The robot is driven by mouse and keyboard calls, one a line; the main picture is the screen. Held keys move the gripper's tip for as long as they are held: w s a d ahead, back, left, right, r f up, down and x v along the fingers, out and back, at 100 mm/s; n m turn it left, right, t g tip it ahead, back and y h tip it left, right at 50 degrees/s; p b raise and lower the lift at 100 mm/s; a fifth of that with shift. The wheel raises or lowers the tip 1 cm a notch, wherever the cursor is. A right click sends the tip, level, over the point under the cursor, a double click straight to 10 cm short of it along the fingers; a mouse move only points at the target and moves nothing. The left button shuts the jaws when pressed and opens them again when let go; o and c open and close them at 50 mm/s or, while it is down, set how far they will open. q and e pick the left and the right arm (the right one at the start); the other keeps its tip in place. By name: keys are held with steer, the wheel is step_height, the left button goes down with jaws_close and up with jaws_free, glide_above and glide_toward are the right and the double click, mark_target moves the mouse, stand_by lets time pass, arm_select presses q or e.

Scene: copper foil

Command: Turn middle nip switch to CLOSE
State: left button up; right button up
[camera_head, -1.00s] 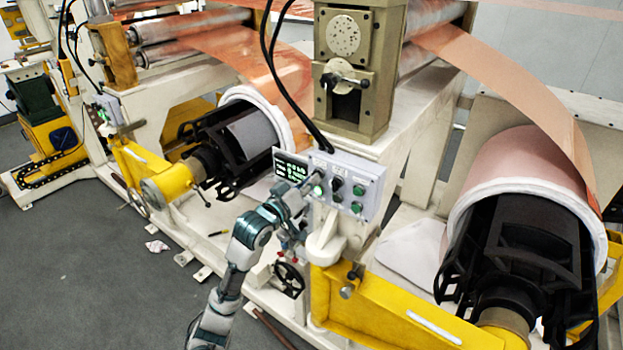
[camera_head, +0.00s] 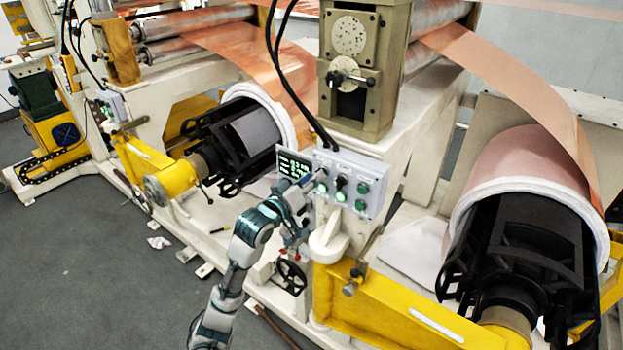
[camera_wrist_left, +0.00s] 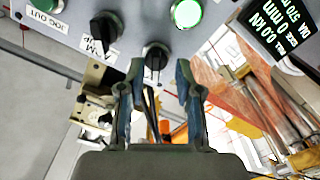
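The grey control panel (camera_head: 375,172) with its switches is mounted on the machine's white frame. In the left wrist view, a black rotary knob (camera_wrist_left: 155,54) sits between the tips of my left gripper (camera_wrist_left: 157,72). The fingers are spread on both sides of the knob, with gaps; contact cannot be told. The knob's pale mark faces the bottom of that view. A second black knob (camera_wrist_left: 103,27) is to its left, beside a partly readable label. My right gripper is not in view.
A lit display (camera_head: 293,166) adjoins the panel. A lit green button (camera_wrist_left: 187,13) is close above the fingers in the wrist view. A handwheel (camera_head: 291,277) and yellow arm (camera_head: 400,310) are below. Copper rolls (camera_head: 525,160) flank the panel. Grey floor (camera_head: 90,270) is open at left.

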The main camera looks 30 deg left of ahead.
arm_select(q)
steer(key=s+a, duration=0.1)
steer(key=s, duration=1)
steer(key=shift+s, duration=0.4)
